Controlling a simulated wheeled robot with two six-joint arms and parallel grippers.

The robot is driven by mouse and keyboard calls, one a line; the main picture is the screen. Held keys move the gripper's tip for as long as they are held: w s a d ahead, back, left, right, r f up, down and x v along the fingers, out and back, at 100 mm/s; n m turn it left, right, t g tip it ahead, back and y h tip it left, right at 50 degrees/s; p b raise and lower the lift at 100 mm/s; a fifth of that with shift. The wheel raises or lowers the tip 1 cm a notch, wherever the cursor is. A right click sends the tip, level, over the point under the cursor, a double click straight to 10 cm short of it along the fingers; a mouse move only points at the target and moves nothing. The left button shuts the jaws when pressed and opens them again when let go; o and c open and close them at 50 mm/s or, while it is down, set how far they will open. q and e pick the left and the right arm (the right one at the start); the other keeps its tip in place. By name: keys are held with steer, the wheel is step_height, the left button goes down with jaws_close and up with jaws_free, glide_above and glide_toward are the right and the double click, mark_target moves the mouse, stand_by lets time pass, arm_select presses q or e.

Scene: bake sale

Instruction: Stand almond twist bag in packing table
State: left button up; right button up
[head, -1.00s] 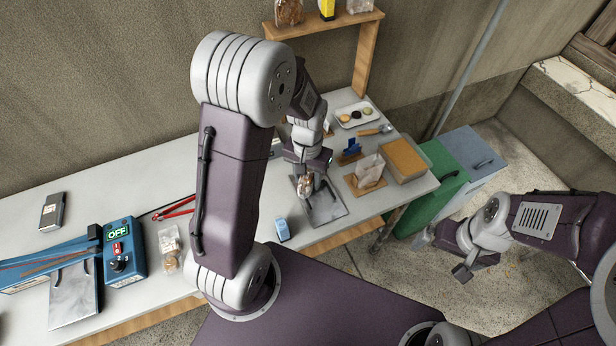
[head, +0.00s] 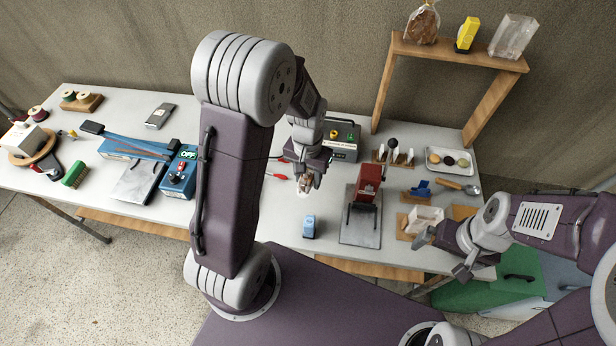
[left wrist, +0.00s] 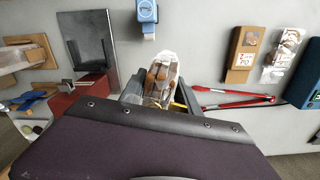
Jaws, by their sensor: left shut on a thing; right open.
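My left gripper (head: 306,186) is shut on a small clear bag with brown pieces inside, the almond twist bag (head: 303,187). The left wrist view shows the bag (left wrist: 161,78) between the fingers, its lower part hidden by my gripper. The bag is over the grey packing table (head: 275,225); whether it touches the top cannot be told. My right gripper (head: 443,254) is open and empty at the table's right front edge, by a clear-topped packet on a wooden stand (head: 424,219).
A red press (head: 368,185) on a metal plate stands right of the bag. A blue clip-like item (head: 309,226) lies in front. Red tongs (left wrist: 232,100) and packed bags (left wrist: 283,50) lie nearby. A blue sealer (head: 180,172) stands left; a wooden shelf (head: 455,54) rises behind.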

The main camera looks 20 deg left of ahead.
mark_target(312, 173)
arm_select(q)
steer(key=shift+w+d+f, duration=0.15)
steer(key=shift+w+d, duration=0.1)
steer(key=shift+w, duration=0.35)
steer(key=shift+w+d+f, duration=0.1)
steer(key=shift+w+d, duration=0.1)
steer(key=shift+w, duration=0.4)
steer(key=shift+w+a+f+p, duration=0.2)
steer(key=shift+a+f+p, duration=0.15)
steer(key=shift+p, duration=0.4)
steer(key=shift+s+a+f+n+h+b, duration=0.15)
steer(key=shift+s+a+f+n, duration=0.5)
steer(key=shift+f, duration=0.65)
steer(key=shift+s+a+f+n+h+b, duration=0.1)
steer(key=shift+s+a+f+n+b, duration=0.15)
steer(key=shift+a+f, duration=0.85)
steer(key=shift+s+a+f+n+h+b, duration=0.15)
steer(key=shift+s+a+f+n, duration=0.35)
steer(key=shift+f, duration=1.05)
steer(key=shift+f+b, duration=0.4)
steer(key=shift+f, duration=0.05)
steer(key=o, duration=1)
steer(key=shift+s+d, duration=0.1)
